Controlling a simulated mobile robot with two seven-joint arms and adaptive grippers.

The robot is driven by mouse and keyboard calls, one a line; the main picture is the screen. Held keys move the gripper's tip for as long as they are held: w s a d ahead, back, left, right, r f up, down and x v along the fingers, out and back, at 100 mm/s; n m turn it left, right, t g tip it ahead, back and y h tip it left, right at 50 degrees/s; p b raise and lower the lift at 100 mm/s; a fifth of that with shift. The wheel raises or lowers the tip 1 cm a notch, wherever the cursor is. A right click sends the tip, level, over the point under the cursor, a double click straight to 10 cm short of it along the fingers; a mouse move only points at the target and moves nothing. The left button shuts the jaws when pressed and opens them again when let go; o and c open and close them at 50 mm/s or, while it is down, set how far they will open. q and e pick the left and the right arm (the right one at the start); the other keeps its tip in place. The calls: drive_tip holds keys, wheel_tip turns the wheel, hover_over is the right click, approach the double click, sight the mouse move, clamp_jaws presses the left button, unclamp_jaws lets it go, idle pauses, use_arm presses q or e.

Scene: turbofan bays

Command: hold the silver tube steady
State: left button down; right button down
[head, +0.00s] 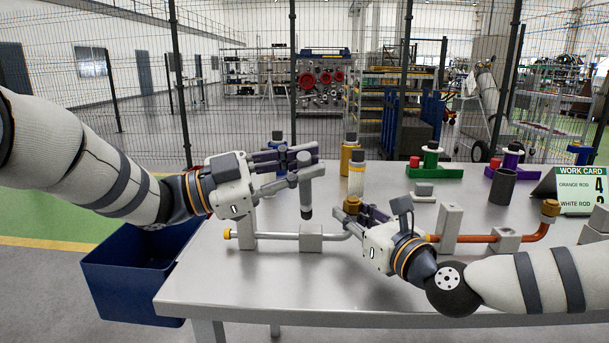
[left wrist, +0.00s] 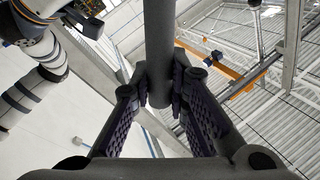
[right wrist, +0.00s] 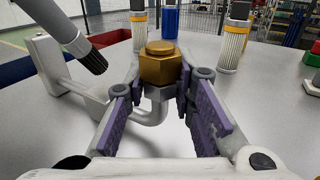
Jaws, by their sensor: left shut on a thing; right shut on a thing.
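The silver tube (head: 270,236) lies level along the table front, with a yellow cap (head: 228,233) at its left end. It passes a grey upright block and a low grey block. Its right end bends upward to a brass hex nut (head: 352,204), also clear in the right wrist view (right wrist: 160,64). My right gripper (right wrist: 160,92) is shut on the upright end just below the nut. My left gripper (head: 303,165) is shut on a grey cylindrical tool (head: 305,184), held upright with its black tip down, left of the nut and apart from it. The tool fills the left wrist view's middle (left wrist: 159,55).
An orange tube (head: 480,238) lies in grey blocks to the right. Yellow-topped and white cylinders (head: 356,175), a green base (head: 432,168), a dark cup (head: 502,187) and a work card (head: 580,190) stand behind. A blue bin (head: 135,275) is left of the table.

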use_arm(q)
wheel_tip(320, 180, up, 7)
drive_tip(key=shift+r, duration=0.2)
idle(0.9)
use_arm(e)
drive_tip(key=c, duration=1.3)
unclamp_jaws()
